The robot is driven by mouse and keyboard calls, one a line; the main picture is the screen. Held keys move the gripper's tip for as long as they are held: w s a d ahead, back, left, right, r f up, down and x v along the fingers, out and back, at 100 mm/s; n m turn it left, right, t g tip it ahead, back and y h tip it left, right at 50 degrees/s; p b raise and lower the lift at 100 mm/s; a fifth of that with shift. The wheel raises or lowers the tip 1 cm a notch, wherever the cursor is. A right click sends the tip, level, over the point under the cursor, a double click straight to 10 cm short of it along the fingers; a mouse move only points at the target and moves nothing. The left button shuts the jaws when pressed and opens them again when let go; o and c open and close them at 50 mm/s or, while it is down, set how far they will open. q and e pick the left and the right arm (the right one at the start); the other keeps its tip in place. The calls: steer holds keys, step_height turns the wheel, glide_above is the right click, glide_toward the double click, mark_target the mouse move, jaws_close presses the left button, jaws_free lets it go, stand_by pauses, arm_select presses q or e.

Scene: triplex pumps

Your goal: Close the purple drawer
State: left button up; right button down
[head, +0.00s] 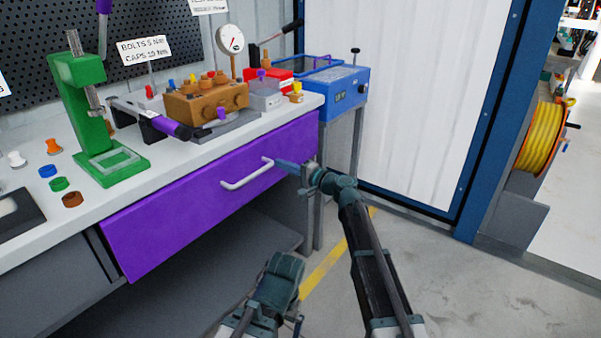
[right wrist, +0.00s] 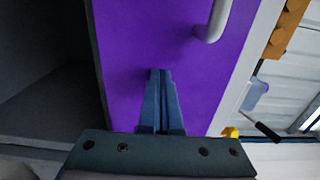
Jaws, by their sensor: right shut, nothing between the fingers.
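The purple drawer (head: 190,205) is under the workbench top, with a white bar handle (head: 247,174) on its front. Its front lies close below the bench edge; I cannot tell whether a small gap remains. My right gripper (head: 278,162) is shut and empty, its fingertips at the drawer front near the handle's right end. In the right wrist view the closed fingers (right wrist: 160,74) point at the purple face (right wrist: 125,45), beside the handle (right wrist: 216,22) and not around it. Contact is hard to tell. My left gripper's fingers are not visible.
The bench top (head: 165,180) holds a green press (head: 85,120), a brown pump block (head: 205,102) and several small coloured caps. A blue machine (head: 338,90) stands beyond the bench's right end. A yellow hose reel (head: 540,135) is at far right. The floor (head: 440,270) is clear.

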steer(key=x, duration=0.3)
steer(key=shift+w+a, duration=0.2)
steer(key=shift+a, duration=0.1)
steer(key=shift+w+a, duration=0.1)
steer(key=shift+w+r, duration=0.1)
